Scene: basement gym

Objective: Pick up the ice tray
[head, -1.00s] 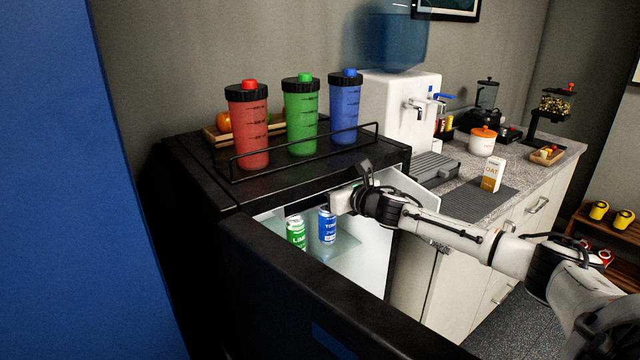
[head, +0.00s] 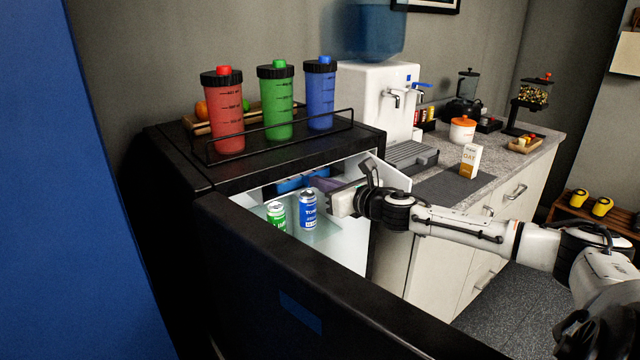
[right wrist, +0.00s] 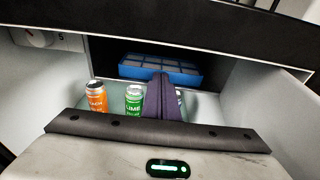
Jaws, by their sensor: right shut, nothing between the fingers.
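The ice tray is a blue tray with a grid of cells. In the head view the ice tray (head: 292,183) is partly hidden by the fridge top and my fingers. My right gripper (head: 318,186) reaches into the fridge from the right, shut and empty. Its dark purple fingers (right wrist: 163,90) point at the tray from in front. I cannot tell whether they touch it. My left gripper is in neither view.
A blue can (head: 308,210) and a green can (head: 276,216) stand on the shelf below my gripper. An orange can (right wrist: 96,97) stands at the left. The open fridge door (head: 290,270) and a white flap (head: 388,172) bound the space. Bottles stand on the railed top (head: 185,158).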

